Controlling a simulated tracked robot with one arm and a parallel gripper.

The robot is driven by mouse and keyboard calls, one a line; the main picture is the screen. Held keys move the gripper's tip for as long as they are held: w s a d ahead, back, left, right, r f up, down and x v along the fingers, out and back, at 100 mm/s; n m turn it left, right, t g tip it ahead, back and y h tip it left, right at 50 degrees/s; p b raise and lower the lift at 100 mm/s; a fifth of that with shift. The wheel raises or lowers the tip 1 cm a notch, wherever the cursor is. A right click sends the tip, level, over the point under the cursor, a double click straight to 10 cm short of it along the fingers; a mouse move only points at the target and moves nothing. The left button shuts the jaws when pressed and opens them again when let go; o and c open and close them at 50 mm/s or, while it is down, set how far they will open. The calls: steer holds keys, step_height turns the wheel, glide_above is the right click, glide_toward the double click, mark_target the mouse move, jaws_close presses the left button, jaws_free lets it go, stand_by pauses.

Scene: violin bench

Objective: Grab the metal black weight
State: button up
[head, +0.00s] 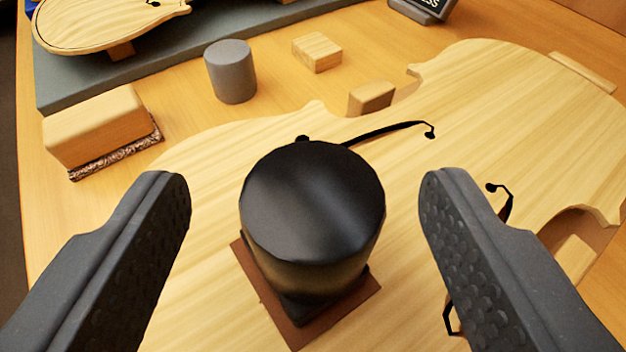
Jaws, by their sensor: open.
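The black metal weight (312,205) is a dark cylinder with a shiny flat top. It stands on a thin brown square pad (262,272) that lies on a pale wooden violin plate (500,110). My gripper (308,205) is open, with one dark finger to the left of the weight and one to the right. There are visible gaps between both fingers and the weight. The lower part of the weight is partly hidden below its top.
A grey cylinder (231,72), a small wood block (317,52) and a larger block with a speckled base (95,125) stand behind and left on the bench. Another violin plate (95,22) rests on a grey mat (180,45).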

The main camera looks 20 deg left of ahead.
mark_target(311, 169)
steer(key=x, duration=0.3)
steer(key=shift+w+f+b, duration=0.15)
steer(key=shift+f+b, duration=0.2)
steer(key=shift+b, duration=0.05)
steer(key=shift+w, duration=0.35)
jaws_close()
